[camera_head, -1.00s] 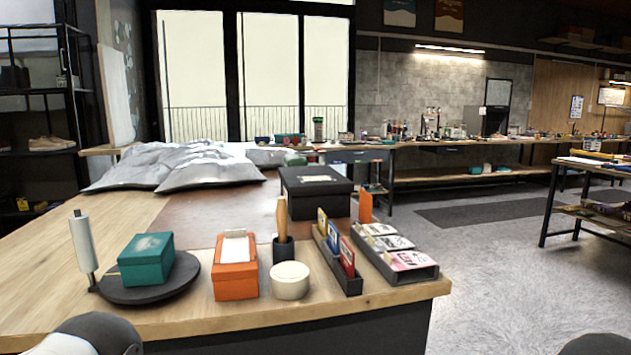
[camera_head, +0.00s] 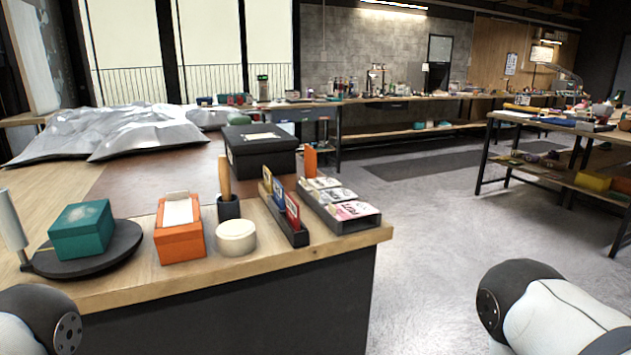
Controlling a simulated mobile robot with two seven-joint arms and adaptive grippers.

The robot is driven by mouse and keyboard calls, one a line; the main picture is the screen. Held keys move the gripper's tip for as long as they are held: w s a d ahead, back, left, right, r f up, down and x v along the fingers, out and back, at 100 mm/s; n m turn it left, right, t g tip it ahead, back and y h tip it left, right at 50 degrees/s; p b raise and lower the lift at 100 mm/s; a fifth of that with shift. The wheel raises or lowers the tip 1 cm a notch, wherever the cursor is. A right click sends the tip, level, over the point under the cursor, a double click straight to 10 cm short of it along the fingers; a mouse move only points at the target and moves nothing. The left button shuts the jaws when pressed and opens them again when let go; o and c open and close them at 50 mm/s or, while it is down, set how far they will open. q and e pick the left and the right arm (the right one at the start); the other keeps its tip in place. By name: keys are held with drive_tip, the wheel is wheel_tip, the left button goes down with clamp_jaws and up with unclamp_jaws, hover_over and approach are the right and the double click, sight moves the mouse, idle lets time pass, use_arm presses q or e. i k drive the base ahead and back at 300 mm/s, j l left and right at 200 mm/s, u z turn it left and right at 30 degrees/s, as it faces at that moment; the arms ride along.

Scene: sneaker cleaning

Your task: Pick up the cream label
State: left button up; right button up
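I cannot tell for sure which thing is the cream label. A small pale label (camera_head: 260,136) lies on the lid of the black box (camera_head: 262,158) near the back of the wooden bench. A white card or paper stack (camera_head: 178,211) sits in the top of the orange box (camera_head: 180,243). A round cream tin (camera_head: 236,237) stands to the right of the orange box. Rounded parts of both my arms show at the bottom left and lower right. Neither gripper is in view.
A teal box (camera_head: 82,229) sits on a dark round stand at the left. A dark holder with upright cards (camera_head: 284,207) and a tray of flat cards (camera_head: 340,211) stand near the bench's right edge. Grey floor (camera_head: 430,220) is open to the right.

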sight(327, 180)
drive_tip(key=i+l+u, duration=0.15)
drive_tip(key=l, duration=0.15)
drive_tip(key=i+l+u, duration=0.2)
drive_tip(key=l, duration=0.15)
drive_tip(key=l+u, duration=0.15)
drive_tip(key=l, duration=0.15)
drive_tip(key=i+l+u, duration=0.15)
drive_tip(key=l, duration=0.25)
drive_tip(key=l+u, duration=0.3)
drive_tip(key=l, duration=0.4)
drive_tip(key=k+l+u, duration=0.1)
drive_tip(key=l+u, duration=0.2)
drive_tip(key=l, duration=0.4)
drive_tip(key=l+u, duration=0.35)
drive_tip(key=l, duration=0.35)
drive_tip(key=l+u, duration=0.3)
drive_tip(key=l, duration=0.4)
drive_tip(key=i+l+u, duration=0.15)
drive_tip(key=l+u, duration=0.15)
drive_tip(key=l, duration=0.35)
drive_tip(key=l+u, duration=0.35)
drive_tip(key=l, duration=0.35)
